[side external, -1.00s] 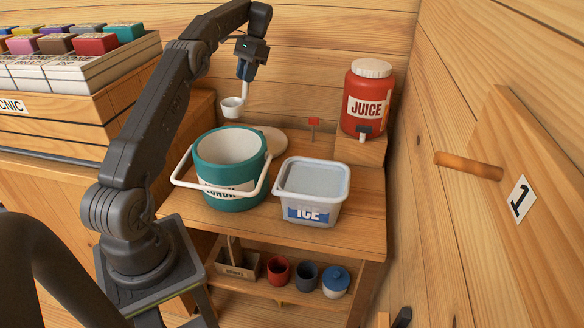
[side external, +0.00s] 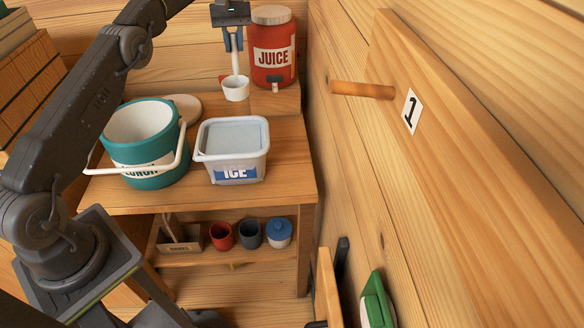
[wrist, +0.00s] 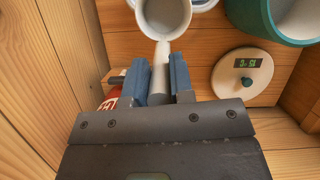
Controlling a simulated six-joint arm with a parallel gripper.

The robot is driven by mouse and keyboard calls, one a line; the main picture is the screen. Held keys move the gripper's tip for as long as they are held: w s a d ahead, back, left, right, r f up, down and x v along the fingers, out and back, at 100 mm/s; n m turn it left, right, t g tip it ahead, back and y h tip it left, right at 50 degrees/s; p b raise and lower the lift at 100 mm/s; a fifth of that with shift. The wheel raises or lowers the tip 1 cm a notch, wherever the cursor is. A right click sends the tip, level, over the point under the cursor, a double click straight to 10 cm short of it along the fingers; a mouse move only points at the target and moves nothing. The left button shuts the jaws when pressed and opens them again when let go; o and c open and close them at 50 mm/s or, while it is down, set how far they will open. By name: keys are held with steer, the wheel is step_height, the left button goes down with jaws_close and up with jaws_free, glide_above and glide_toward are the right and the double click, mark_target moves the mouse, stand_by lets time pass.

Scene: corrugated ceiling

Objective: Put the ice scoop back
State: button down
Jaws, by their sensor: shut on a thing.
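The white ice scoop (side external: 236,89) hangs bowl-down from my gripper (side external: 233,46), with its handle upright. My gripper is shut on the handle, which shows between the blue fingers (wrist: 161,84) in the wrist view. The scoop's bowl (wrist: 166,14) is at the top of that view; I cannot tell if it holds ice. In the side view the scoop appears behind the ice tub (side external: 235,172) and just left of the red juice dispenser (side external: 273,50). The tub is open, with a pale surface inside.
A teal lunch cooler (side external: 146,170) stands open left of the tub, its white handle lowered in front. A round lid (wrist: 243,73) with a display lies behind it. A wooden peg (side external: 362,89) sticks out from the wall board marked 1. Cups (side external: 250,234) stand on the lower shelf.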

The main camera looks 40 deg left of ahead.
steer(key=w+d+f+n+t+h, duration=0.1)
steer(key=d+f+n, duration=0.1)
steer(key=d+f, duration=0.35)
steer(key=d+f+n+t, duration=0.1)
steer(key=d+f+n, duration=0.2)
steer(key=d, duration=0.6)
step_height(320, 180, down, 11)
steer(key=shift+w+d+r, duration=0.15)
steer(key=shift+d+r, duration=0.05)
steer(key=shift+f, duration=0.15)
steer(key=c, duration=1)
jaws_free()
